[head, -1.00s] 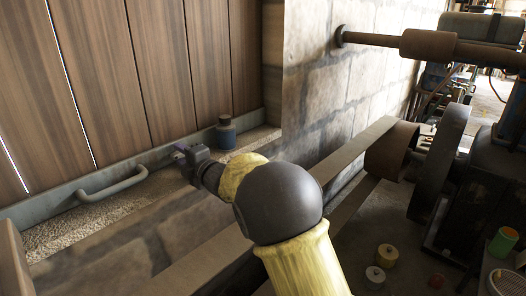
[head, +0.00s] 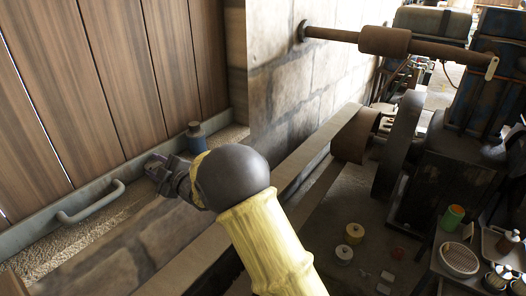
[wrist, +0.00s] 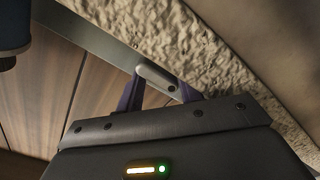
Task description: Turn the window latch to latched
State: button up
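My gripper (head: 157,166) is low at the window's bottom rail, between the pull handle and the dark bottle. In the wrist view, the two dark purple fingers of my gripper (wrist: 160,94) stand apart. A small grey metal piece with a rounded end and a screw, which looks like the window latch (wrist: 154,76), lies between and just beyond the fingertips. I cannot tell whether the fingers touch it. In the head view, my gripper and wrist hide the latch. The latch's angle is hard to judge.
The grey pull handle (head: 90,203) is on the rail to the left. The dark blue bottle (head: 196,137) stands on the rough sill to the right, close to my gripper. Wooden boards (head: 110,80) rise behind. Machinery (head: 455,170) fills the right side.

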jog(key=m+p, duration=0.4)
jog(key=p, duration=0.1)
jog(key=shift+w+r+m, duration=0.1)
jog(key=shift+r+m, duration=0.15)
jog(key=shift+m, duration=0.15)
jog(key=m+p, duration=0.4)
jog(key=shift+d+p, duration=0.1)
jog(key=shift+p, duration=0.25)
jog(key=shift+m+p, duration=0.35)
jog(key=shift+m, duration=0.15)
jog(key=b+v, duration=0.2)
jog(key=v, duration=1.6)
jog(key=d+r+m+g+h+p, duration=0.1)
jog(key=d+r+h+p, duration=0.3)
jog(key=d, duration=0.4)
jog(key=d+r+m+g+h+p, duration=0.1)
jog(key=d+r+m+h+p, duration=0.2)
jog(key=d, duration=0.5)
jog(key=m+h+p, duration=0.1)
jog(key=h+p, duration=0.1)
jog(key=h, duration=0.1)
jog(key=shift+s+r, duration=0.3)
jog(key=shift+r, duration=0.1)
jog(key=shift+a, duration=0.1)
